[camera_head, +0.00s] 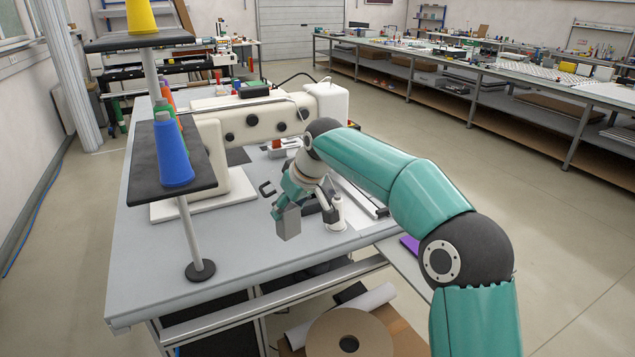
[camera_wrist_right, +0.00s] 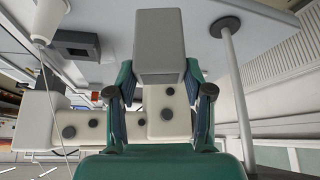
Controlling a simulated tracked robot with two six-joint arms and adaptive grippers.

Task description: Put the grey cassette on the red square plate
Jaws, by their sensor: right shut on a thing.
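The grey cassette (camera_head: 288,222) is a small block held in my right gripper (camera_head: 301,206), above the near part of the grey work table (camera_head: 240,245). In the right wrist view the cassette (camera_wrist_right: 160,40) sits between the two fingertips of the right gripper (camera_wrist_right: 161,75), which press on its sides. The cassette appears clear of the tabletop in the head view. I cannot make out a red square plate in either view; the arm may hide it. My left gripper is not in view.
A cream sewing machine (camera_head: 245,123) stands behind the gripper. A thread stand with a blue cone (camera_head: 172,152) is on the left. A white cone (camera_head: 337,213) stands right beside the gripper. A purple item (camera_head: 410,243) lies at lower right.

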